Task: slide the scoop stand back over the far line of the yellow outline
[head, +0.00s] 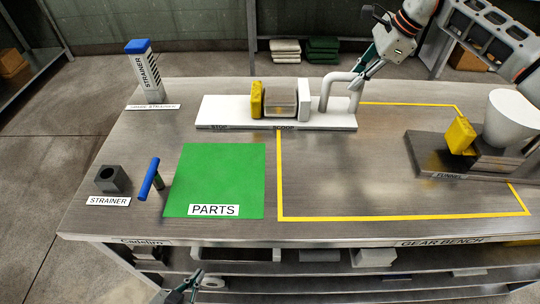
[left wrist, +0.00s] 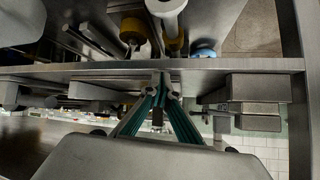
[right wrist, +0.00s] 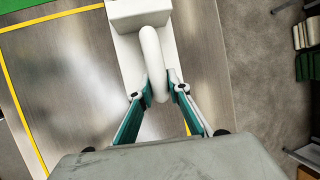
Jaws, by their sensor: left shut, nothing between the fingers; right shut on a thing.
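The scoop stand (head: 225,112) is a long white base at the back of the bench with a yellow block, a clear box and a white bent handle (head: 326,90). It lies across the far left part of the yellow outline (head: 279,180); the far line (head: 410,104) emerges from its right end. My right gripper (head: 358,82) is shut on the handle, which also shows between its fingers in the right wrist view (right wrist: 152,55). My left gripper (head: 190,288) is shut and empty, low in front of the bench; its fingers also show in the left wrist view (left wrist: 160,85).
A dark funnel stand (head: 430,157) with a yellow block and white funnel (head: 510,118) overlaps the outline's right side. A green parts mat (head: 220,170), blue-handled tool (head: 149,178), dark strainer block (head: 113,180) and strainer tower (head: 145,75) stand left. The outline's middle is clear.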

